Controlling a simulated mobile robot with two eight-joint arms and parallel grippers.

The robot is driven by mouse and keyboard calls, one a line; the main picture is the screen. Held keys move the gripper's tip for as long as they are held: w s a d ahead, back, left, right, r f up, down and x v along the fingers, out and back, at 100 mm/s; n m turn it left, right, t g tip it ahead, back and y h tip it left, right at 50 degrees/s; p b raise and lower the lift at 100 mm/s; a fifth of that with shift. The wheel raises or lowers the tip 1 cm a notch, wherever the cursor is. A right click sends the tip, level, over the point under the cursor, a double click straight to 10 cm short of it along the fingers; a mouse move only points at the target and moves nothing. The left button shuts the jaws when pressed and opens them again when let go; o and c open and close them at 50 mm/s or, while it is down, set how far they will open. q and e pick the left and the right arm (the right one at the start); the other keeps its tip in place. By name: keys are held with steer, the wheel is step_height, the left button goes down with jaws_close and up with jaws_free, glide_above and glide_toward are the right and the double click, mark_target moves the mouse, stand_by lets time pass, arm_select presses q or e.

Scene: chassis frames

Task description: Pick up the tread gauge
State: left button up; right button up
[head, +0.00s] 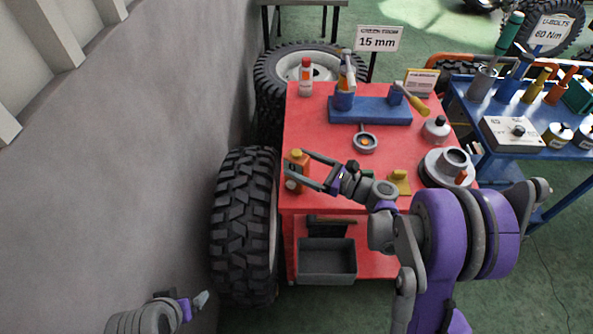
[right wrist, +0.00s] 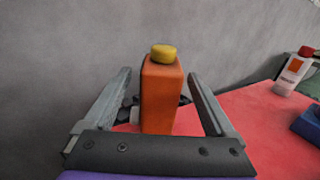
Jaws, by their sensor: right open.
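An upright orange block with a yellow cap (head: 297,155), which looks like the tread gauge, stands at the near left corner of the red table top. A small pale round part shows low beside it. In the right wrist view the orange block (right wrist: 161,95) stands between the two fingers, with a gap on each side. My right gripper (head: 296,168) is open around it, reaching in from the right. My left gripper (head: 196,302) is low at the bottom left, away from the table; its jaws are not clear.
The red table (head: 330,142) also holds a blue block stand (head: 370,112), a ring-headed tool (head: 365,142), a yellow piece (head: 399,180), a grey hub (head: 436,170) and a red-and-white bottle (head: 306,77). A tyre (head: 243,225) stands against the table's left side, beside the grey wall.

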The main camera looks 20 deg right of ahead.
steer(key=shift+x, duration=0.9)
steer(key=shift+d, duration=0.1)
jaws_close()
